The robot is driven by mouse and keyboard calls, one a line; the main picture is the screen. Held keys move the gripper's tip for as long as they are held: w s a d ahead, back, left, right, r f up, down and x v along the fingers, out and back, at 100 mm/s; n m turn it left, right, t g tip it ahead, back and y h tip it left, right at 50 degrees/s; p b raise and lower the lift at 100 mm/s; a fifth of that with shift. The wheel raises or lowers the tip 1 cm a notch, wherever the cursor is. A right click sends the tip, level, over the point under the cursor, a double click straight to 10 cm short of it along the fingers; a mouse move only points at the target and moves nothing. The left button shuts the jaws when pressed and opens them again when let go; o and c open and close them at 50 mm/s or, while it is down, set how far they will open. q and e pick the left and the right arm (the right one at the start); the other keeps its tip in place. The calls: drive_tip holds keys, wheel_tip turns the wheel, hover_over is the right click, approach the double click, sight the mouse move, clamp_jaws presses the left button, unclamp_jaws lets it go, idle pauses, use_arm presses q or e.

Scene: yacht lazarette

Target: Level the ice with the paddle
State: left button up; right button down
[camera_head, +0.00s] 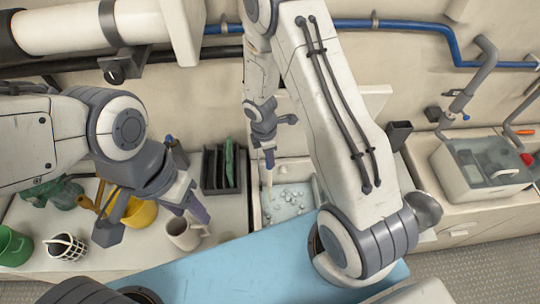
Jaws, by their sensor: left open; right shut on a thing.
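The ice (293,195) is a scatter of pale lumps in a white recessed bin (257,214) at the picture's middle. The lumps lie unevenly, with some bare floor showing. My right gripper (269,158) is shut on the paddle (269,182), a thin pale piece pointing down over the bin's left part. Whether its lower end touches the ice I cannot tell. My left gripper (193,208) is open, with its fingertips above and beside a beige cup (181,238) on the left counter. My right arm hides part of the bin's right surroundings.
A dark slotted rack (221,170) stands left of the bin. A clear-lidded box (485,165) is at right. A blue panel (220,270) lies in front.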

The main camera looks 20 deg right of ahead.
wheel_tip(320, 180, up, 12)
drive_tip(key=p, duration=1)
drive_tip(key=shift+f, duration=0.1)
drive_tip(key=shift+r, duration=1.3)
